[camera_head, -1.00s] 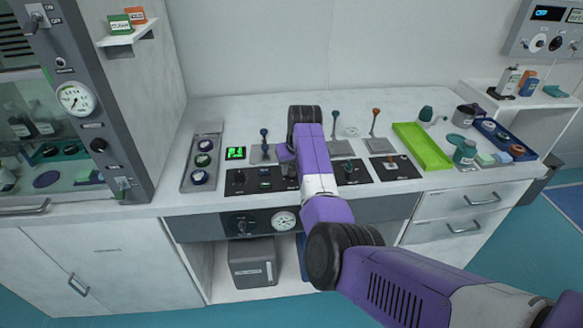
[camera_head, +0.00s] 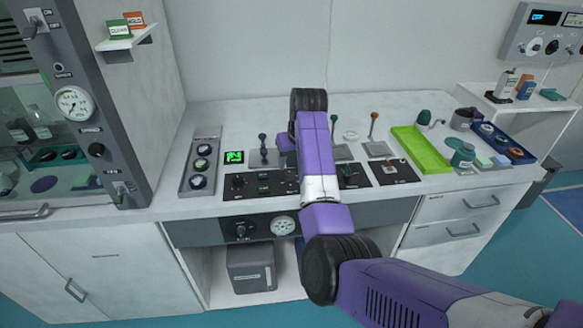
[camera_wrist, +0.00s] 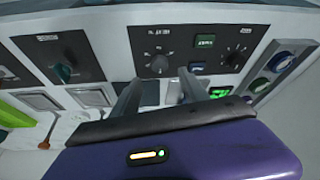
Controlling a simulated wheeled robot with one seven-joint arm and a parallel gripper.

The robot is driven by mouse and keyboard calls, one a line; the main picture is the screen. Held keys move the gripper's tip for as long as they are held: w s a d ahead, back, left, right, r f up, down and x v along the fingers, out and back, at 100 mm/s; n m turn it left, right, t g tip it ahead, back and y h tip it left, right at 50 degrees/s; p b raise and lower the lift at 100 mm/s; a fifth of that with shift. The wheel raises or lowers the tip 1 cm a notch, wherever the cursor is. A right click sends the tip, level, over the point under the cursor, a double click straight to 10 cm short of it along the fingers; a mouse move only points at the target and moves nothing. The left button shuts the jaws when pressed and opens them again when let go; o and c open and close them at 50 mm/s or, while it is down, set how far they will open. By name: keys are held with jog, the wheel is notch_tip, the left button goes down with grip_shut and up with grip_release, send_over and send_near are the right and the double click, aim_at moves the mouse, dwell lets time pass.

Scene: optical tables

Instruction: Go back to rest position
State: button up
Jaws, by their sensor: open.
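My purple arm reaches over the counter in the head view, and its links hide my gripper's fingers there. In the wrist view my gripper (camera_wrist: 160,98) shows two grey fingers apart with nothing between them. The fingers point toward a black control panel with knobs (camera_wrist: 190,55), which in the head view lies on the counter (camera_head: 245,183). I cannot tell the exact gap between fingertips and panel.
Levers with blue (camera_head: 263,140), green (camera_head: 334,122) and orange (camera_head: 374,120) tops stand behind the panels. A green tray (camera_head: 420,150) and a blue tray (camera_head: 508,140) lie right. The back of the counter is mostly clear.

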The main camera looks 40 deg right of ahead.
jog(key=shift+s+a+r, duration=0.1)
jog(key=shift+s+r, duration=0.1)
jog(key=shift+r, duration=0.25)
jog(key=w+d+r+m+t+h, duration=0.1)
jog(key=w+d+r+t+h, duration=0.3)
jog(key=r, duration=0.3)
jog(key=s+a+f+n+t+y, duration=0.1)
jog(key=s+a+f+n+t, duration=0.15)
jog(key=s+a, duration=0.45)
jog(key=s+a+f+n+t, duration=0.1)
jog(key=s+a+t, duration=0.4)
jog(key=s, duration=0.5)
jog(key=s+a+f+n+t+y, duration=0.1)
jog(key=s+a+t, duration=0.1)
jog(key=s+a, duration=0.55)
jog(key=s+a+g+y, duration=0.1)
jog(key=s+a, duration=0.2)
jog(key=s, duration=0.6)
jog(key=s+a+f+g+y, duration=0.1)
jog(key=s+a, duration=0.3)
jog(key=s, duration=0.5)
jog(key=s+a+g+y, duration=0.1)
jog(key=s+a, duration=0.3)
jog(key=s, duration=0.5)
jog(key=shift+a+f+n+y, duration=0.15)
jog(key=shift+f+n+y, duration=0.15)
jog(key=shift+n+y, duration=0.15)
